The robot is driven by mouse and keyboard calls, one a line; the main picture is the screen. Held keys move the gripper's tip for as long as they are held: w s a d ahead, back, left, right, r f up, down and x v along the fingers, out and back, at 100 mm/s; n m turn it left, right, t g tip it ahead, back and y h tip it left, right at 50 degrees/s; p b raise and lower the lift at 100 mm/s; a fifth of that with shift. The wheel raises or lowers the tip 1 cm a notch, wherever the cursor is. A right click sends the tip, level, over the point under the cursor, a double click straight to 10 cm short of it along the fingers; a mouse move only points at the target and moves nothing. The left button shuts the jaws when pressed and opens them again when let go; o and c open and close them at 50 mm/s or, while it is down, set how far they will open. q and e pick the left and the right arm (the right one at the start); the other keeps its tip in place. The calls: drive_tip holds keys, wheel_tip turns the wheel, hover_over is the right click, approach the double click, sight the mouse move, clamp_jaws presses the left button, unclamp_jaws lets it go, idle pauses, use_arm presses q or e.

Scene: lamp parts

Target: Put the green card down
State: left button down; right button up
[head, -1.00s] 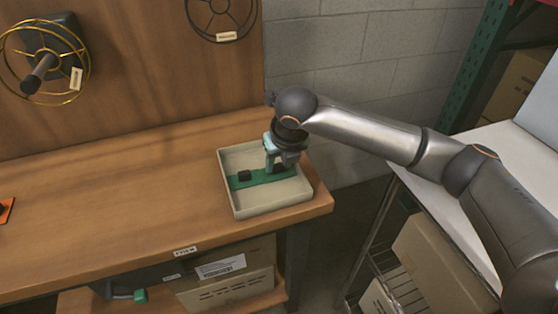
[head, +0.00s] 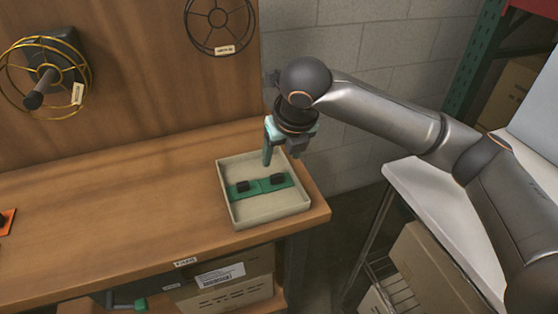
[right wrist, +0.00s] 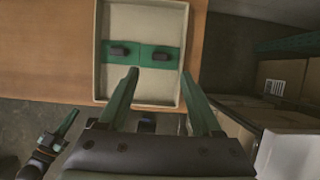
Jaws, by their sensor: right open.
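The green card (head: 261,187) lies flat in the cream tray (head: 236,217) near the right end of the wooden bench. It has two black blocks on it, and it also shows in the right wrist view (right wrist: 146,53). My right gripper (head: 270,158) is above the tray, clear of the card. In the right wrist view its two green fingers (right wrist: 162,78) are spread apart with nothing between them. My left gripper (head: 136,303) shows only partly at the bench's front edge, low in the head view; its jaws are unclear.
A gold wire reel (head: 42,75) and a dark reel (head: 217,18) hang on the wooden back panel. Cardboard boxes (head: 222,287) sit under the bench. A white-topped shelf (head: 425,195) stands to the right beyond a gap. The bench left of the tray is mostly clear.

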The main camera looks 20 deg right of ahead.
drive_tip(key=shift+v, duration=1.4)
idle(0.5)
